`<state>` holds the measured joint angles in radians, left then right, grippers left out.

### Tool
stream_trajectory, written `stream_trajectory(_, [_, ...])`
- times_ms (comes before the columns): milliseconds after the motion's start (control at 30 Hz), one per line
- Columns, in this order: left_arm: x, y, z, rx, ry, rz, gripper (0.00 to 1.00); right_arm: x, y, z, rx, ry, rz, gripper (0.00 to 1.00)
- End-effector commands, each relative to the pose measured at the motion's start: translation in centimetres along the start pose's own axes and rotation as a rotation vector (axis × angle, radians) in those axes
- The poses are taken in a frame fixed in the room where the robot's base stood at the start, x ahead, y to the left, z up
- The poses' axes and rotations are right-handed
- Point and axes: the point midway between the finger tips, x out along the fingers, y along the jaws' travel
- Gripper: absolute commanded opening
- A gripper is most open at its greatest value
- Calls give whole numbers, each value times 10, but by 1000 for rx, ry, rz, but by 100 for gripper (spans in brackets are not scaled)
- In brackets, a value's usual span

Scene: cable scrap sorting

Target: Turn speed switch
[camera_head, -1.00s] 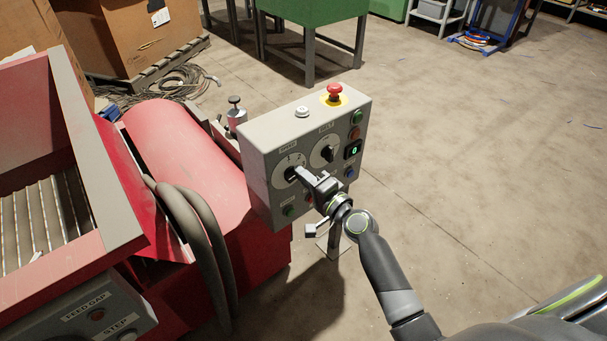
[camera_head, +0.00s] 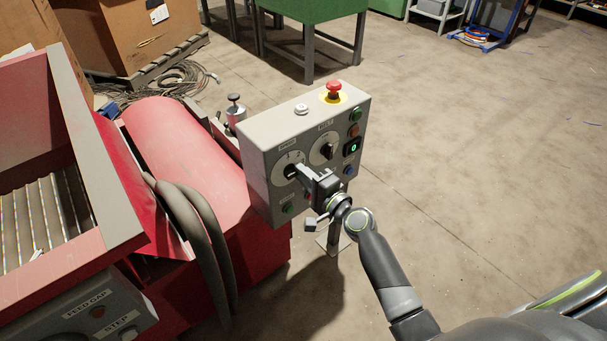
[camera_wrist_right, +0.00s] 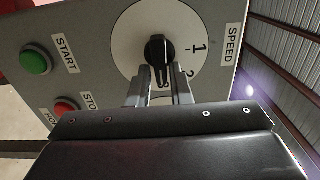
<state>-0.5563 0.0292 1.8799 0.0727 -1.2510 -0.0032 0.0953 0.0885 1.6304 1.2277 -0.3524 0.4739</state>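The speed switch (camera_head: 290,171) is a black knob on a white round dial, at the left of the grey control box's front. In the right wrist view the knob (camera_wrist_right: 158,50) sits on the dial beside the SPEED label, with the marks 1 and 2 to its right. Its narrow grip points down in that view, between my fingers. My right gripper (camera_head: 297,170) is at the knob. In the wrist view the two fingertips of the right gripper (camera_wrist_right: 160,88) stand apart on either side of the grip, with small gaps visible. My left gripper is not in view.
The control box (camera_head: 262,150) also carries a second dial (camera_head: 323,149), a red emergency button (camera_head: 333,88) and several coloured buttons. Green START (camera_wrist_right: 36,60) and red STOP (camera_wrist_right: 66,106) buttons lie close by. A red machine (camera_head: 190,150) stands left; floor to the right is clear.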

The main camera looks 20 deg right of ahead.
Motion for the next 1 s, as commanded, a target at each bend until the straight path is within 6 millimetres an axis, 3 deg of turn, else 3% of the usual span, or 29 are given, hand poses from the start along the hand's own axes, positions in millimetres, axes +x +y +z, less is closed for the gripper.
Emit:
stream_trajectory(100, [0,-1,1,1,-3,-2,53,0,0,0,-1,0,0,34])
stream_trajectory(367, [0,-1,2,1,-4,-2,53,0,-1,0,-1,0,-1,34])
stream_trajectory(533, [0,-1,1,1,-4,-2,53,-11,0,0,-2,1,0,34])
stream_trajectory(800, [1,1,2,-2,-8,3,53,-66,1,0,-3,1,2,34])
stream_trajectory(1000, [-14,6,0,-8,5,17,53,-112,2,0,-3,1,2,34])
